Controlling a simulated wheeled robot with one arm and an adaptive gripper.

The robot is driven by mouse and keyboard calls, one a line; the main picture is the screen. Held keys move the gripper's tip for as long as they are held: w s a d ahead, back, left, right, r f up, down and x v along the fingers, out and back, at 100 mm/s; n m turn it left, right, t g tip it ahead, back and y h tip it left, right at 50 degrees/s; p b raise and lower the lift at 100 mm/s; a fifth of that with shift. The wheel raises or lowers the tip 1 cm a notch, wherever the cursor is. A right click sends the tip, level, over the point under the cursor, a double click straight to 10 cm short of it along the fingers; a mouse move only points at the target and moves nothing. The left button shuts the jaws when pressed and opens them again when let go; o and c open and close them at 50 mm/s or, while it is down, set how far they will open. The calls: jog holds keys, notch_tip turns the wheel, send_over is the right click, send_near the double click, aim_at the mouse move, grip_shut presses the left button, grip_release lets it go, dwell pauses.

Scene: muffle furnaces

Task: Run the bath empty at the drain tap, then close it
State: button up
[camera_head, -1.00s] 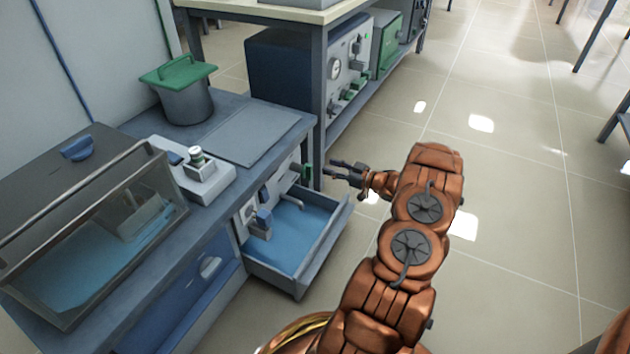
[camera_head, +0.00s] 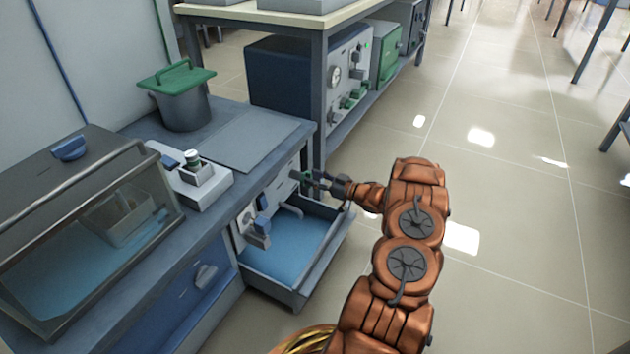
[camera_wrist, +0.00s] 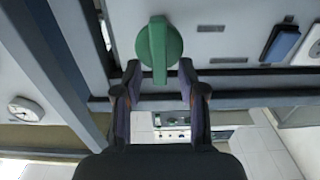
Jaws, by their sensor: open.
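A green knob with a long grip bar (camera_wrist: 159,48) is on the grey front panel above the catch tray. In the wrist view its bar points down between my open fingertips (camera_wrist: 160,82), with gaps on both sides. In the head view my gripper (camera_head: 322,182) is at the knob (camera_head: 301,176), partly covering it. A blue-handled fitting (camera_head: 262,222) is on the same panel to the left. The bath (camera_head: 150,245), clear-walled with a grey lid, holds blue water. The pulled-out catch tray (camera_head: 305,287) has a blue, water-like surface inside.
A pot with a green lid (camera_head: 180,98) and a small white device (camera_head: 200,185) stand on the bench. A table leg (camera_head: 313,110) rises close behind my gripper. Boxed units (camera_head: 290,80) stand on a low shelf behind. Floor to the right is clear.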

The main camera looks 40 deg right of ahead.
grip_shut()
dwell(0.4)
jog(key=shift+n, duration=0.3)
jog(key=n+p, duration=0.3)
jog(key=n, duration=0.2)
jog(key=a+f+n+p, duration=0.1)
jog(key=n+p, duration=0.2)
jog(key=n, duration=0.3)
jog(key=n+p, duration=0.3)
jog(key=n, duration=0.3)
jog(key=shift+s+a+f, duration=0.2)
jog(key=shift+a+f, duration=0.15)
jog(key=shift+n, duration=0.3)
